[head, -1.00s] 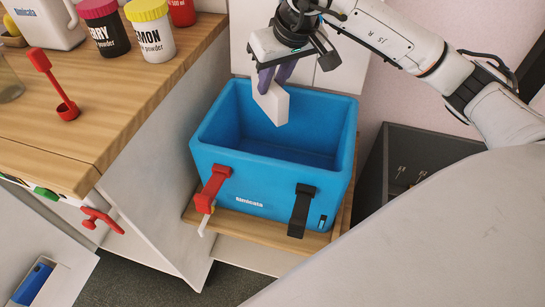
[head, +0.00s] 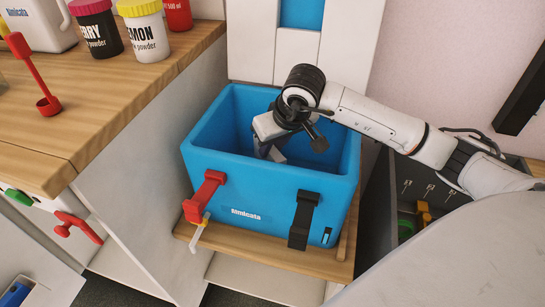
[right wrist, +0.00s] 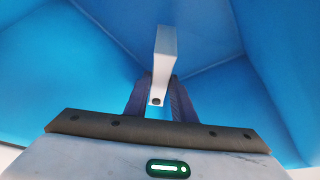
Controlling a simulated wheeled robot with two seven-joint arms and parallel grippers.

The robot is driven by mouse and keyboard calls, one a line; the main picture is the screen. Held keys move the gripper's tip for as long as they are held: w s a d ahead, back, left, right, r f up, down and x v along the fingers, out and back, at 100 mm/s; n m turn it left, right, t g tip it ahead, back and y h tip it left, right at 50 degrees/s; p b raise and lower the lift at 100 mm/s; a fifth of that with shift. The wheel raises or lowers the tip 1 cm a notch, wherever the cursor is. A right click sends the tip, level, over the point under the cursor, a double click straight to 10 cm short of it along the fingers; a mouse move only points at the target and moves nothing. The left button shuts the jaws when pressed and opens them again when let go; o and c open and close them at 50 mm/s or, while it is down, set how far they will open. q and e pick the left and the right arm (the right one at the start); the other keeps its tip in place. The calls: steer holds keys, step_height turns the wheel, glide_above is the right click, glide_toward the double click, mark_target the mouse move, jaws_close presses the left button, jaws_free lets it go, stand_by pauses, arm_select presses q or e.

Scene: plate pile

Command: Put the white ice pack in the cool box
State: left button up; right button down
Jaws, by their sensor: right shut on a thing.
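The white ice pack (right wrist: 164,62) is a thin white block held between the fingers of my right gripper (right wrist: 160,98), seen in the right wrist view. In the head view, my right gripper (head: 268,148) is lowered into the open blue cool box (head: 215,165). The ice pack (head: 277,156) shows there only in part, below the box's rim. Blue walls surround it in the right wrist view. Whether it touches the box floor, I cannot tell. My left gripper is not in view.
The cool box stands on a wooden shelf (head: 262,256) with a red latch (head: 205,193) and a black latch (head: 303,215) on its front. A wooden counter (head: 120,110) at left carries powder jars (head: 146,32) and a red scoop (head: 38,75). A dark drawer unit (head: 385,190) stands at right.

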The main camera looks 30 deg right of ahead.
steer(key=shift+f, duration=1.5)
steer(key=shift+f+b, duration=0.1)
steer(key=shift+b, duration=0.2)
steer(key=c, duration=1.5)
jaws_free()
steer(key=shift+f, duration=0.1)
steer(key=shift+s+r, duration=0.1)
steer(key=shift+r, duration=0.3)
steer(key=p+v, duration=0.2)
steer(key=v, duration=0.9)
steer(key=shift+s+r, duration=0.15)
steer(key=shift+r, duration=0.1)
